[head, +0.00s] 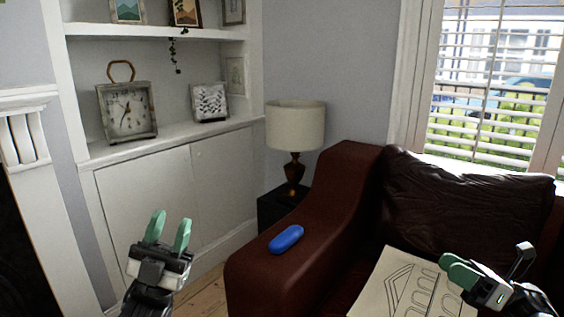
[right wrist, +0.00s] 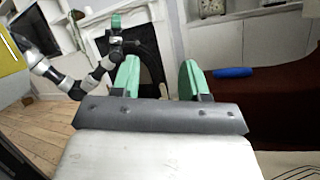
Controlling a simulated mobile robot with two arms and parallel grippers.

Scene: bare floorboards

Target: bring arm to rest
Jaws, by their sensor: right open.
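My left gripper (head: 168,226) is at the lower left of the head view, in front of the white cupboard. Its two green fingers point up and stand apart with nothing between them. My right gripper (head: 485,256) is at the lower right, in front of the sofa seat and over the edge of a cushion. In the right wrist view my right gripper (right wrist: 158,66) has its green fingers spread wide and empty. My left arm also shows there at the left, raised, with the left gripper (right wrist: 116,24) near the fireplace.
A dark red leather sofa (head: 256,268) fills the right, with a blue case (head: 286,239) on its arm and a patterned cushion (head: 385,290) on its seat. A lamp (head: 295,125) stands behind. Bare floorboards (right wrist: 35,130) show at the left of the right wrist view.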

